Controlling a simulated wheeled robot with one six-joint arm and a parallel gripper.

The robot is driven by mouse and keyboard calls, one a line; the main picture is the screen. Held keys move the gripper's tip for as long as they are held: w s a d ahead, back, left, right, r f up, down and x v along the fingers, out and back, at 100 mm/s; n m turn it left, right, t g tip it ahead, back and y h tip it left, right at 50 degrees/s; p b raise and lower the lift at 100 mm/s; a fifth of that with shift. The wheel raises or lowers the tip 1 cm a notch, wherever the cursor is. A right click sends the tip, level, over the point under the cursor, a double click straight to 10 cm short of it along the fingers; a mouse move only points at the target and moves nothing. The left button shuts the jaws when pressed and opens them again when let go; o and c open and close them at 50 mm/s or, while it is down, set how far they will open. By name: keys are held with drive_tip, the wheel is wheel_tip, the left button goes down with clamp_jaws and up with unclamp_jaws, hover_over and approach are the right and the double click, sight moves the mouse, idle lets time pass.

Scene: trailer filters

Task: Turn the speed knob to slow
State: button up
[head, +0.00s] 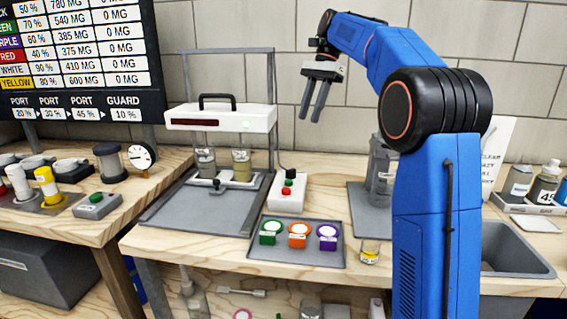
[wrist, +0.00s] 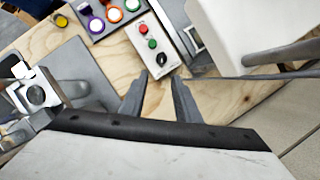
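The white control box (head: 286,203) stands on the bench at the middle, with a green button, a red button and a black knob (head: 291,173) at its back end. In the wrist view the same box (wrist: 141,31) shows the black knob (wrist: 161,59) just beyond my fingertips. The knob's pointer setting and any labels are too small to read. My gripper (head: 309,120) is open and empty, high above and behind the box, with its fingers pointing down.
A white-topped filter machine (head: 220,119) with a handle stands left of the box. A grey tray (head: 293,257) with green, orange and purple-marked pieces lies in front. A grey stand (head: 384,165) is to the right, and a tiled wall is behind.

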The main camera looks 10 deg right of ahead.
approach(291, 169)
drive_tip(key=x, duration=0.8)
drive_tip(key=shift+s+a+f, duration=0.1)
drive_tip(key=shift+f, duration=0.1)
clamp_jaws()
